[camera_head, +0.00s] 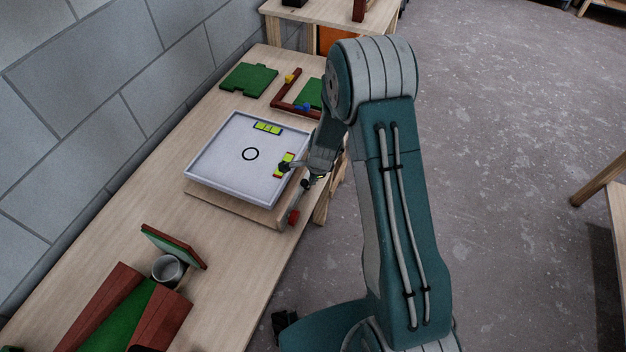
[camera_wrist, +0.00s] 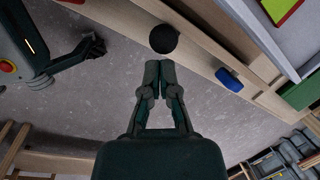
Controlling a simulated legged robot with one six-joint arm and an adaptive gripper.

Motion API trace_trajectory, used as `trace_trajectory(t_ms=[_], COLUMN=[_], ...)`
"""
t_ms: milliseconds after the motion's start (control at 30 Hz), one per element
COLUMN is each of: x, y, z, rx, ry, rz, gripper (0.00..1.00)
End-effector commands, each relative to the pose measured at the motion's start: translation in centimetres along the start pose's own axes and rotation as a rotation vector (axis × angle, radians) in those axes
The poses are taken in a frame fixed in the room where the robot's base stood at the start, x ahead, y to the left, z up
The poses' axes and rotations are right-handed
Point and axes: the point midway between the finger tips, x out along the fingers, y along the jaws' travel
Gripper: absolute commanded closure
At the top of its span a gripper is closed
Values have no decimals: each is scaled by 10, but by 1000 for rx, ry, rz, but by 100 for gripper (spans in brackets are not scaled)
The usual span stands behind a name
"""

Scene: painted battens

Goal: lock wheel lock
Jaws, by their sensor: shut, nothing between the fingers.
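My gripper (camera_head: 308,183) is at the right side of a white tray (camera_head: 225,172) on a wooden base (camera_head: 232,206). In the wrist view my gripper (camera_wrist: 158,66) has its fingertips together with nothing between them. A dark round knob (camera_wrist: 164,39) is just beyond the tips; whether they touch it I cannot tell. A blue piece (camera_wrist: 229,80) sits along the wooden edge to the right. A red piece (camera_head: 293,217) is at the base's near right corner. I cannot tell which of these is the wheel lock.
A grey cup (camera_head: 167,270) and painted battens (camera_head: 160,318) are in front. Open floor (camera_head: 490,130) is right.

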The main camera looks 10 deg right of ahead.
Motion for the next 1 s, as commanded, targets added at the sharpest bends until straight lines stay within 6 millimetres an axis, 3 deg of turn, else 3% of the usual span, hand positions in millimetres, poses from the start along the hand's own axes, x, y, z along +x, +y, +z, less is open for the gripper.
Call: trace_trajectory(t_ms=[667, 833, 1000], x=[-15, -30, -57], y=[-3, -5, 9], z=[-7, -30, -16], rx=[1, -2, -7], ry=[1, 0, 0], rz=[1, 1, 1], gripper=[100, 100, 100])
